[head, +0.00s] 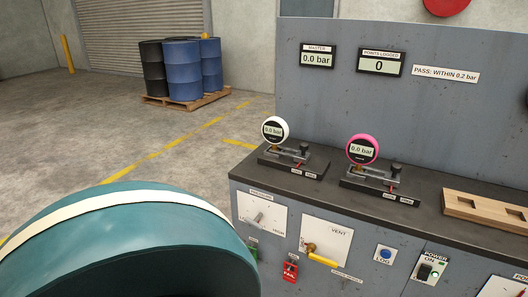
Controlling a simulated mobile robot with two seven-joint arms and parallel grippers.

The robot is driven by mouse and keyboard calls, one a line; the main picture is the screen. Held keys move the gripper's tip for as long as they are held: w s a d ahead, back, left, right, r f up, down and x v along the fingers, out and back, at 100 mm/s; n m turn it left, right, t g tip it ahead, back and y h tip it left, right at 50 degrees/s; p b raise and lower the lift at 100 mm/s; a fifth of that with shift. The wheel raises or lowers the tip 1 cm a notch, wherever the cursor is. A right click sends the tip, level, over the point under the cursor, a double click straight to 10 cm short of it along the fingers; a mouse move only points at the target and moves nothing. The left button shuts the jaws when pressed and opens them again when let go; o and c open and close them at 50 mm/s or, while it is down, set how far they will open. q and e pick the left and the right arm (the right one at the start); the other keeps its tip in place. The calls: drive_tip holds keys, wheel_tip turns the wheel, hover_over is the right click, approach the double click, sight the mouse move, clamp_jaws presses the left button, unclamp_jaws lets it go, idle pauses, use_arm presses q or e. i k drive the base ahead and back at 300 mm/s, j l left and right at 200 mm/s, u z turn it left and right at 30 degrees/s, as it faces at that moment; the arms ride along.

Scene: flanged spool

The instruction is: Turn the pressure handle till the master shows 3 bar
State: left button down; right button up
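The pressure handle (258,217) is a small grey lever on a white plate on the front of the bench, at its left end. The plate's marks look like low on the left and high on the right; the lever's exact setting is too small to tell. The master display (315,58) on the grey back panel reads 0.0 bar. Neither my left nor my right gripper is in view.
A vent valve with a yellow lever (322,260) sits right of the pressure plate. A white gauge (275,130) and a pink gauge (362,150), both reading 0.0 bar, stand on the bench top (425,213). A large teal rounded form (120,250) fills the lower left foreground.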

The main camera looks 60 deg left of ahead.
sight(254, 223)
drive_tip(key=u, duration=2)
drive_tip(key=i+j+z, duration=0.1)
drive_tip(key=j, duration=0.25)
drive_tip(key=i+j, duration=0.25)
drive_tip(key=i+j+z, duration=0.15)
drive_tip(key=j, duration=0.35)
drive_tip(key=i+j, duration=0.15)
drive_tip(key=j, duration=0.2)
drive_tip(key=i+j+z, duration=0.15)
drive_tip(key=j, duration=0.25)
drive_tip(key=i+j, duration=0.1)
drive_tip(key=j, duration=0.3)
drive_tip(key=i+j+z, duration=0.15)
drive_tip(key=j, duration=0.25)
